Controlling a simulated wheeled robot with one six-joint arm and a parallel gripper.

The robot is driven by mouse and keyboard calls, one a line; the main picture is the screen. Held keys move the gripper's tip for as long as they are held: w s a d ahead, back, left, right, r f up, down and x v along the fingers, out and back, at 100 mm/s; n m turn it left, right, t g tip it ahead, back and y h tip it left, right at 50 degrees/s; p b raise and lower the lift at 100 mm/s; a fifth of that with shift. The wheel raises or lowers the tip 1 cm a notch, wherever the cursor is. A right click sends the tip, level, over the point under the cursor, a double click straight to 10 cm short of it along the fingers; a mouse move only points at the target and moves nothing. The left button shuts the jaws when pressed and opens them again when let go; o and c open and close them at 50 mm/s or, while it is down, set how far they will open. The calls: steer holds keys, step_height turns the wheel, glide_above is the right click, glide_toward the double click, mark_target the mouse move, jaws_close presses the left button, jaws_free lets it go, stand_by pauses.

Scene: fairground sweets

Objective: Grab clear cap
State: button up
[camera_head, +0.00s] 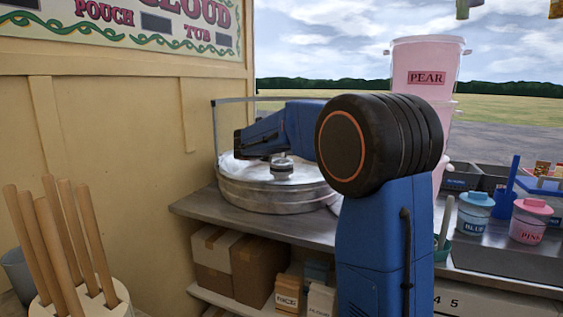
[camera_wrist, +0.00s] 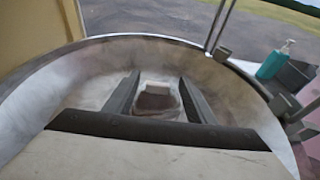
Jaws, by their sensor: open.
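I cannot make out a clear cap for certain in either view. In the wrist view my gripper (camera_wrist: 159,92) is open, with a dark finger on each side. A small pale and brown block-like thing (camera_wrist: 156,101) shows between the fingers, and I cannot tell whether they touch it. The round metal bowl (camera_wrist: 248,85) surrounds this spot. In the head view the bowl (camera_head: 262,198) stands on the counter with a small metal hub (camera_head: 281,168) at its middle. My arm reaches in over it, and my gripper (camera_head: 240,148) is over its left part.
A clear upright screen (camera_head: 232,118) rises behind the bowl. Wooden sticks (camera_head: 80,240) stand at lower left. A teal pump bottle (camera_wrist: 271,64) is beyond the bowl.

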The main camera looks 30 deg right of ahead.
steer(key=shift+x, duration=2.65)
steer(key=shift+a+f, duration=0.1)
steer(key=shift+f, duration=0.1)
steer(key=c, duration=1.2)
